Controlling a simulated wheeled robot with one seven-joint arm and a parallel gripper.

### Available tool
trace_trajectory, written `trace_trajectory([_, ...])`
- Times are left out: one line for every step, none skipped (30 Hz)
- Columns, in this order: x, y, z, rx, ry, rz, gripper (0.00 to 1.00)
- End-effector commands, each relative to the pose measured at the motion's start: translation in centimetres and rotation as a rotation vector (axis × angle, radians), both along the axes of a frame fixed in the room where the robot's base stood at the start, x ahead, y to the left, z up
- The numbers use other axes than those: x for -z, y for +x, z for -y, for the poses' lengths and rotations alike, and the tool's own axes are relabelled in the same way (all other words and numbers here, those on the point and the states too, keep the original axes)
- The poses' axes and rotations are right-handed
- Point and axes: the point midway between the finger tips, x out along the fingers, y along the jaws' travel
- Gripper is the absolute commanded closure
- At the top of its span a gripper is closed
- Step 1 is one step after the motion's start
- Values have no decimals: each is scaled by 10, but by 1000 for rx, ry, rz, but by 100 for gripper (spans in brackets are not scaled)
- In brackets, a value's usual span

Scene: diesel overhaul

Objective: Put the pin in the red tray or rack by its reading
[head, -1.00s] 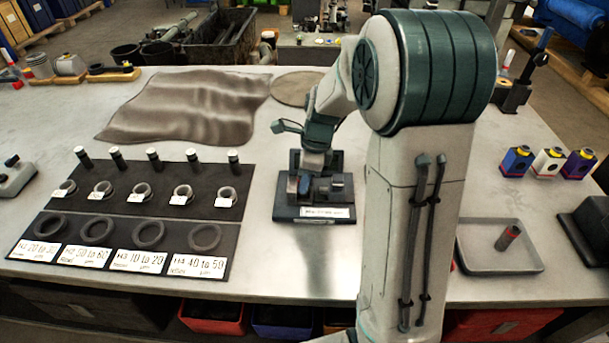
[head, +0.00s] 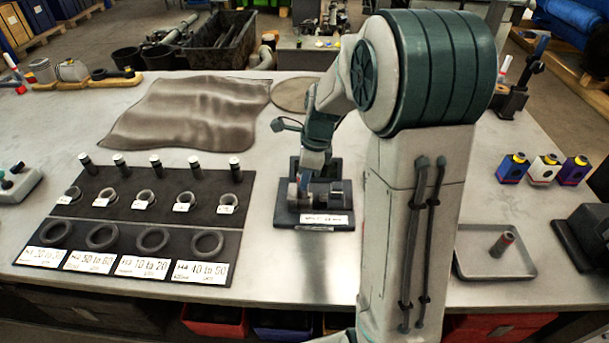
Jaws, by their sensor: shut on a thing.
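My gripper (head: 303,186) is small in the head view, low at the black measuring fixture (head: 338,195) in the middle of the bench. It is shut on a pin, which is mostly hidden by the fingers and the fixture. A white label lies at the fixture's front; its reading is too small to make out. The dark rack board (head: 235,185) at left holds several upright white-topped pins, a row of tagged small rings, and larger rings above number-range labels (head: 88,262).
Red bins (head: 216,322) sit under the bench front. A brown cloth (head: 190,110) lies behind the rack. Blue, white and purple bottles (head: 543,170) stand at right. My arm covers the bench between the fixture and grey tray. Bare bench lies between rack and fixture.

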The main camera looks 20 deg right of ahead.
Motion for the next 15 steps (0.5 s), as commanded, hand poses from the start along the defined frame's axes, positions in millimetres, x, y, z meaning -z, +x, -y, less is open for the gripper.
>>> trace_trajectory([-6, 0, 0, 0, 0, 1, 98])
trace_trajectory([-7, 0, 0, 0, 0, 1, 98])
trace_trajectory([-9, 0, 0, 0, 0, 1, 98])
trace_trajectory([-11, 0, 0, 0, 0, 1, 98])
trace_trajectory([-12, 0, 0, 0, 0, 1, 98])
trace_trajectory([-14, 0, 0, 0, 0, 1, 98])
trace_trajectory([-16, 0, 0, 0, -1, 2, 98])
trace_trajectory([-17, 0, 0, 0, -1, 2, 98])
trace_trajectory([-19, 0, 0, 0, -1, 2, 98])
trace_trajectory([-21, 0, 0, 0, -1, 2, 98])
trace_trajectory([-22, 0, 0, 0, -1, 2, 98])
trace_trajectory([-24, 0, 0, 0, -1, 2, 98])
trace_trajectory([-26, 0, 0, -1, -1, 2, 98])
trace_trajectory([-27, 0, 0, -1, -1, 2, 98])
trace_trajectory([-29, 0, 0, -1, -1, 2, 98])
